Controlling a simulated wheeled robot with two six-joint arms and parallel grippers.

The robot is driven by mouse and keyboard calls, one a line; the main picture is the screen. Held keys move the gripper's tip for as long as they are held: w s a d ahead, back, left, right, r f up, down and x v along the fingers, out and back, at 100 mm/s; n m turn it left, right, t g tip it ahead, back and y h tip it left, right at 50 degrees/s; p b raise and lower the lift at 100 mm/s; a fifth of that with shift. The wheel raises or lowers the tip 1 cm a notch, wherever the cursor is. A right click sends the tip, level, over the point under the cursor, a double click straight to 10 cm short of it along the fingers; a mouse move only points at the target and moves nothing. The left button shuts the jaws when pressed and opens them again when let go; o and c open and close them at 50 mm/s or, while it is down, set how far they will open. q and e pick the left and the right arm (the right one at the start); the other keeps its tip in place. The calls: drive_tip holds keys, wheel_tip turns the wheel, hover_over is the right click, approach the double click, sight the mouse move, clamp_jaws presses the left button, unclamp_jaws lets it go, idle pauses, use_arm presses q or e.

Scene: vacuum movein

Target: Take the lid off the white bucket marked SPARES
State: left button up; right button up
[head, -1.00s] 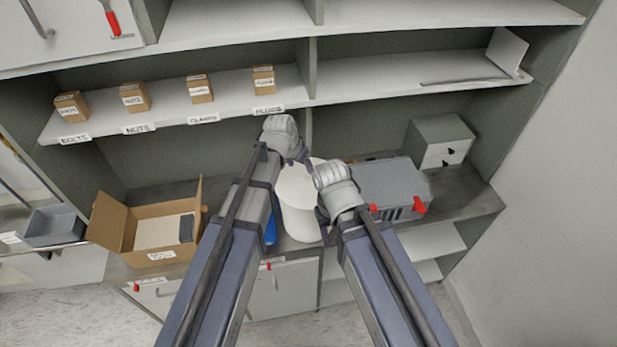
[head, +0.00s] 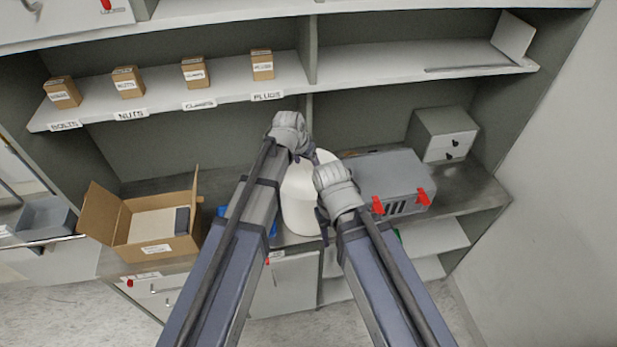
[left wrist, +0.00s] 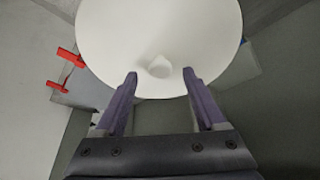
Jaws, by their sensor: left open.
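The white bucket (head: 299,208) stands on the counter between my two arms, its upper part largely hidden by them. No SPARES marking shows. In the left wrist view its round white lid (left wrist: 150,28) fills the top, with a small white knob (left wrist: 159,67) near its lower edge. My left gripper (left wrist: 160,75) is open, its purple fingertips on either side of the knob with gaps between. In the head view my left gripper (head: 308,153) is over the bucket's top. My right gripper (head: 322,217) is beside the bucket's right side; its jaws are too hidden to judge.
A grey toolbox (head: 392,177) with red latches stands just right of the bucket. A blue object (head: 273,229) is partly hidden at its left. An open cardboard box (head: 157,230) is farther left. A shelf (head: 200,94) with small boxes hangs above.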

use_arm(q)
drive_tip(key=shift+b+x, duration=0.6)
drive_tip(key=shift+x, duration=0.5)
clamp_jaws()
